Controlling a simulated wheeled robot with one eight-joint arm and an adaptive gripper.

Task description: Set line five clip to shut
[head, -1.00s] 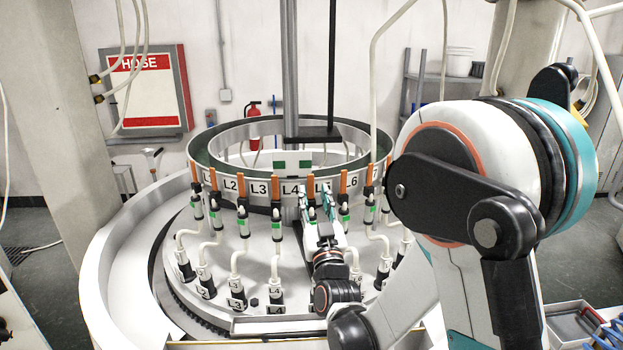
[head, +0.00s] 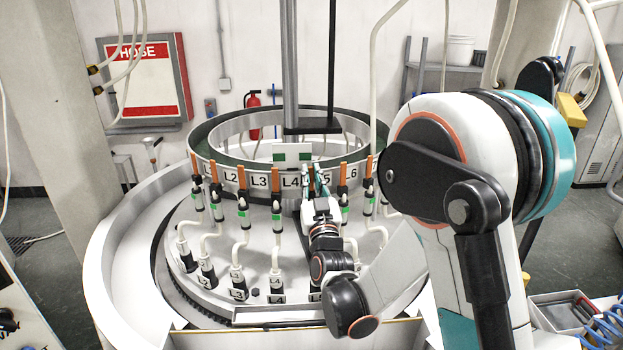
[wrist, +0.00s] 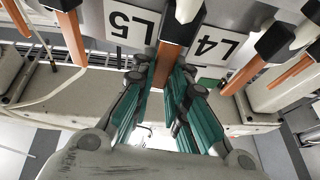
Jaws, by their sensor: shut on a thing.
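The line five clip is an orange lever on a black base, set on the ring wall between the L4 and L5 labels. In the wrist view the orange lever (wrist: 166,64) lies between the teal-padded fingers of my gripper (wrist: 158,80), which is shut on it. In the head view my gripper (head: 317,185) is at the ring wall beside the L5 label, and its fingers hide most of this clip. The L5 label (wrist: 130,24) is to the left of the lever and the L4 label (wrist: 208,43) to the right in the wrist view.
Similar orange clips stand close on both sides, such as the one by L4 (head: 276,180) and the one by L6 (head: 343,174). White hoses with green bands hang below them. A dark post (head: 332,70) rises behind the ring.

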